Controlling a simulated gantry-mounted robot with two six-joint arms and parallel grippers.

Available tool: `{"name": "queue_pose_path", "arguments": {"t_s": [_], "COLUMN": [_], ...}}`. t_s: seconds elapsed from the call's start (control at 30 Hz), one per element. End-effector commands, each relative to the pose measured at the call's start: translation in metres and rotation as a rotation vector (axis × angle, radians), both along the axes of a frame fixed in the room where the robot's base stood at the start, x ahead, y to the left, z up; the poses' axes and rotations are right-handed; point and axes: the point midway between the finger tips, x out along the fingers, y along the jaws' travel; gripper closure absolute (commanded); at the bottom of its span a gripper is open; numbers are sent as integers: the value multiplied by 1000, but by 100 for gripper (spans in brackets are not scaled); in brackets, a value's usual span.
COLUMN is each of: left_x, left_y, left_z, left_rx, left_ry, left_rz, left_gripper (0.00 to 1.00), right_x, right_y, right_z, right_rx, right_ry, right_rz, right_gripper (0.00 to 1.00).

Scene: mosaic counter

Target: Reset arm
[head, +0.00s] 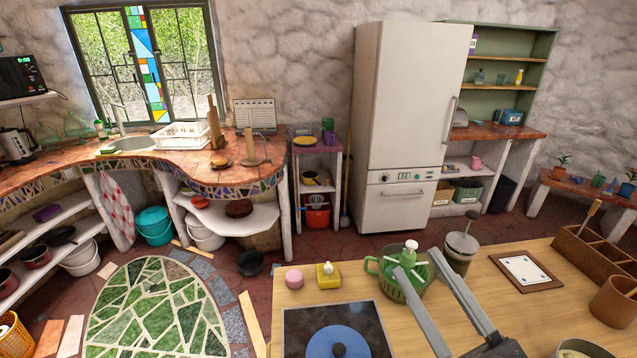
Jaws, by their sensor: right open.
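My right gripper (419,262) comes in from the bottom edge, over the front wooden table (520,318). Its two grey fingers are spread apart with nothing between them that I can see held. The fingertips overlap a green basket (389,276) in the picture; I cannot tell whether they touch it. A green bottle with a white top (411,247) shows at the basket, partly hidden by the fingers. My left gripper is not in view.
A glass press jug (459,253) stands close right of the fingers. A framed card (525,270), wooden organizer (585,258) and brown cup (614,303) are further right. A black panel with a blue lid (338,342), yellow dispenser (328,281) and pink jar (293,280) are left.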

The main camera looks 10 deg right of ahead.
Motion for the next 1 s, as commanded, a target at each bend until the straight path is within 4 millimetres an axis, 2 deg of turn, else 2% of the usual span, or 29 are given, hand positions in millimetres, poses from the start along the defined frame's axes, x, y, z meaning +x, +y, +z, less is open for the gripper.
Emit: {"name": "queue_pose_path", "arguments": {"t_s": [0.03, 0.1, 0.2, 0.3, 0.37, 0.4, 0.5, 0.6, 0.77, 0.87, 1.0], "left_x": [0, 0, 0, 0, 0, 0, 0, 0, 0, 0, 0], "left_y": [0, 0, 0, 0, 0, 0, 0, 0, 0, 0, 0], "left_z": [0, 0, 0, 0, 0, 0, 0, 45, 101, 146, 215], "left_rx": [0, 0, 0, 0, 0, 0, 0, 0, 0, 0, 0], "left_ry": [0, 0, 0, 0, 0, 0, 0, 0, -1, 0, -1], "left_rz": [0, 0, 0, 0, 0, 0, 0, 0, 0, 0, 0], "left_gripper": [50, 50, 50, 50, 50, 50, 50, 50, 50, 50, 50], "right_x": [-2, -8, -21, -37, -46, -46, -36, -37, -36, -36, -36], "right_y": [13, 24, 35, 38, 32, 20, 6, 7, 7, 7, 7], "right_z": [36, 76, 127, 173, 198, 204, 194, 240, 294, 339, 408], "right_rx": [5, 27, 74, 144, 209, 270, 428, 438, 438, 436, 435], "right_ry": [-71, -146, -239, -316, -356, -353, -288, -288, -288, -288, -287], "right_rz": [22, 42, 67, 84, 87, 77, 116, 130, 130, 130, 129], "right_gripper": [56, 56, 56, 56, 56, 56, 56, 56, 56, 56, 56]}}
